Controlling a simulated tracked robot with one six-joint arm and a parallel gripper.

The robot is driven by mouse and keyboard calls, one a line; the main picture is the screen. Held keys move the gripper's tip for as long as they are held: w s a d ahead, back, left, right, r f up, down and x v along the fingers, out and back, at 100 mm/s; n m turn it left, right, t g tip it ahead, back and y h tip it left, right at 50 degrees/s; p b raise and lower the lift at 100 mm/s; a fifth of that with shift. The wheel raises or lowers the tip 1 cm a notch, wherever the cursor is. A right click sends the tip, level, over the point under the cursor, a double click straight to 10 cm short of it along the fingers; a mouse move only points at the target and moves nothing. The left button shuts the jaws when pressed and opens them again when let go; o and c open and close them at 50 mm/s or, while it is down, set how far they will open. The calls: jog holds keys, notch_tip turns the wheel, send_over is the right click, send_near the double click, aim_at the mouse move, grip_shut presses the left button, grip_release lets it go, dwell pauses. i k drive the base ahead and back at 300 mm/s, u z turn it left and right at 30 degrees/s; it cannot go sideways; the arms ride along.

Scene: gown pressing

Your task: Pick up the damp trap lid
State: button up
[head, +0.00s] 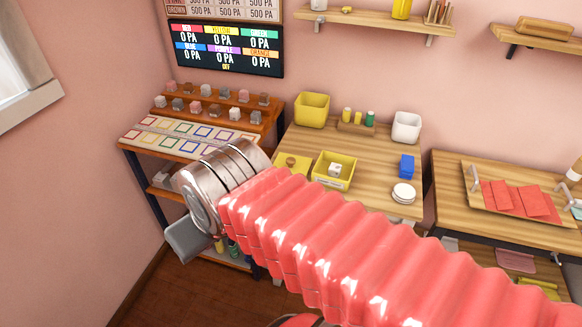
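A flat yellow piece with a small brown knob (291,163), which looks like the damp trap lid, lies on the middle wooden table. My arm hides part of its front edge. Right of it stands an open yellow box (334,184) with a small white block (335,169) inside. My gripper (187,240) is at the lower left, beyond the metal wrist, in front of the left rack and apart from the lid. Only a grey part of it shows, so its opening is hidden.
A yellow bin (312,110), small bottles (358,117), a white container (406,126), a blue block (407,167) and stacked white discs (403,193) stand on the middle table. The left rack (262,116) holds several small cubes. A right table holds a tray with red cloths (515,199).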

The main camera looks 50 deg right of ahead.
aim_at(296, 165)
jog(key=u, duration=0.05)
jog(key=i, duration=1)
jog(key=z, duration=0.05)
